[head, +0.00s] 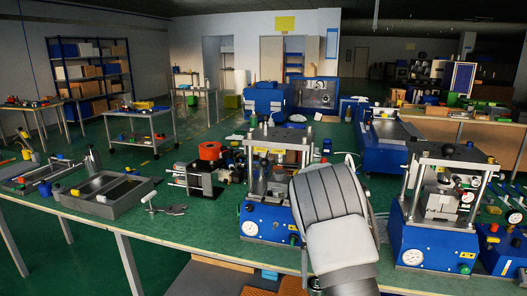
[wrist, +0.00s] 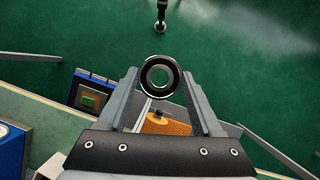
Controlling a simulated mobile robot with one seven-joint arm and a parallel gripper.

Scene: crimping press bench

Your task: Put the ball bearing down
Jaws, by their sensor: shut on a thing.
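The ball bearing (wrist: 147,79) is a dark ring with a bright metal race. In the wrist view it sits between the two fingertips of my gripper (wrist: 160,80), which is shut on it. In the wrist view the bearing is seen over the green floor (wrist: 230,50) and beyond the bench edge (wrist: 40,115). In the head view my arm hides the gripper and the bearing.
The green bench (head: 140,222) carries two blue presses (head: 268,222) (head: 432,247), one on each side of my arm. Grey trays (head: 105,207), a clamp (head: 165,207) and an orange-topped device (head: 209,151) stand at left. Bare bench top lies at the front left.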

